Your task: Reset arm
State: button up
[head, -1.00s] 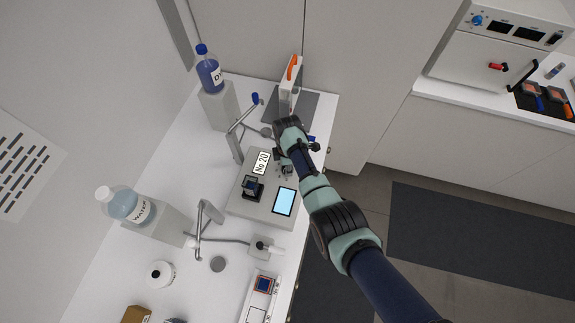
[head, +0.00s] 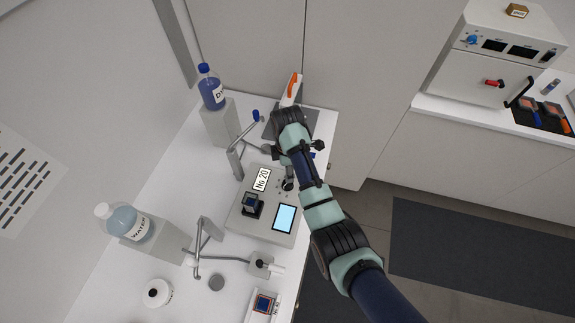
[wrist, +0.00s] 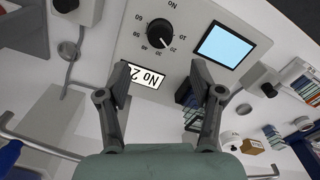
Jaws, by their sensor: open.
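My gripper (wrist: 158,82) is open and empty in the wrist view. Its two fingers stand apart over the grey device (wrist: 195,15), which has a black dial (wrist: 160,33), a blue screen (wrist: 223,45) and a "No 20" label (wrist: 146,77). In the head view my gripper is mostly hidden behind my own wrist, above the far part of the same device (head: 245,222). A dark blue block sits on the device in a black holder (head: 250,205).
A dye bottle (head: 211,88) and a water bottle (head: 124,221) stand on grey blocks along the wall side. Bent metal taps (head: 205,240) stand beside the device. A white round jar (head: 157,293) is near the front. An orange-handled item (head: 293,88) stands at the far end.

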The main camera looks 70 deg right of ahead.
jog(key=shift+r, duration=0.9)
jog(key=w+a+r+m+t+h+p, duration=0.1)
jog(key=w+a+r+t+p, duration=0.1)
jog(key=w+a+r, duration=0.4)
jog(key=w+a+r+m+t+h+p, duration=0.1)
jog(key=w+a+r+t+p, duration=0.15)
jog(key=a, duration=0.65)
jog(key=w+a+r+m+t+h+p, duration=0.1)
jog(key=w+a+r+t, duration=0.1)
jog(key=w+a+r, duration=0.4)
jog(key=s+a+r+m+t+y+p, duration=0.1)
jog(key=s+a+r+t, duration=0.2)
jog(key=a+r, duration=0.4)
jog(key=s+a+r+m+t+y+p, duration=0.2)
jog(key=a+r, duration=0.6)
jog(key=a, duration=0.5)
jog(key=shift+s+a+r+m+t, duration=0.25)
jog(key=shift+s+t, duration=0.4)
jog(key=shift+s, duration=0.35)
jog(key=shift+d+f, duration=0.1)
jog(key=shift+d, duration=0.05)
